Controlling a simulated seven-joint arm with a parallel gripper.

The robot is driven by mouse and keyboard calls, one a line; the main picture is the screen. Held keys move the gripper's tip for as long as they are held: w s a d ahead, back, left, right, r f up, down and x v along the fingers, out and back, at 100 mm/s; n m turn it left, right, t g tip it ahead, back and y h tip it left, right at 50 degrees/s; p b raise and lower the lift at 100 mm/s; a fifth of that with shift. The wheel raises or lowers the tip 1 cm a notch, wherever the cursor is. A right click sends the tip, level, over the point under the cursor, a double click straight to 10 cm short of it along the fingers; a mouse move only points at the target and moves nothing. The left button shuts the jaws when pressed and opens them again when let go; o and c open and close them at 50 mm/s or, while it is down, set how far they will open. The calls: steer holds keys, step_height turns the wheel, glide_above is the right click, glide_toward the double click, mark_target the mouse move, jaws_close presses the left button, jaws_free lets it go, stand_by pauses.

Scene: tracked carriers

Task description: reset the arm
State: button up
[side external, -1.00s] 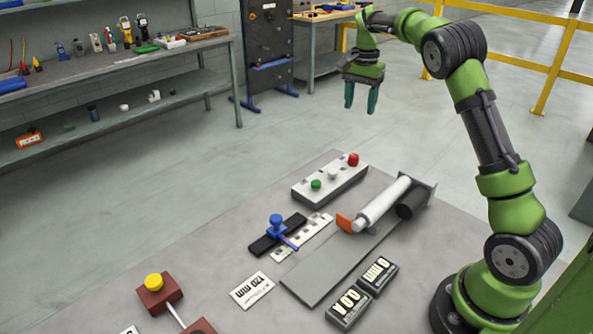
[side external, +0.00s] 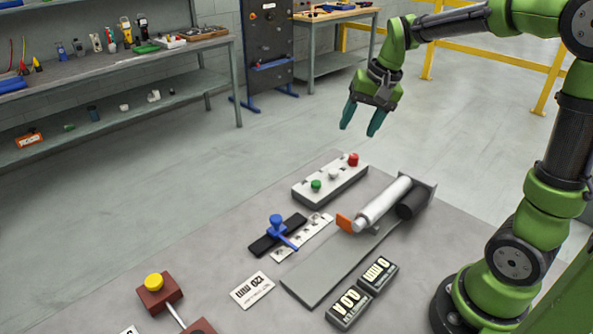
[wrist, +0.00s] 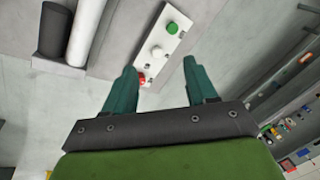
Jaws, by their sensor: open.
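My gripper (side external: 362,118) is open and empty. It hangs in the air above the far end of the grey table (side external: 225,240), with its two teal fingers spread and pointing down, slightly tilted. In the wrist view the two fingers (wrist: 160,75) are apart with nothing between them. The white button box (wrist: 165,40) shows beyond the fingertips there, with its red button partly beside the left finger. The same white button box (side external: 313,190) lies below my gripper in the side view, well apart from it.
On the table are a roller unit (side external: 383,204), a grey plate (side external: 325,277), a blue-handled carrier (side external: 277,226), a 120 mm card (side external: 252,291), two dark display blocks (side external: 349,309) and a yellow-topped brown block (side external: 157,296). A workbench (side external: 110,75) stands behind. The air around my gripper is clear.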

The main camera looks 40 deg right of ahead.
steer(key=s+a+r+n+t+y, duration=0.1)
steer(key=s+a+n+t, duration=0.3)
steer(key=s+a, duration=0.8)
steer(key=shift+s+a+r+n, duration=0.25)
steer(key=shift+s+r+n, duration=0.35)
steer(key=shift+s, duration=0.15)
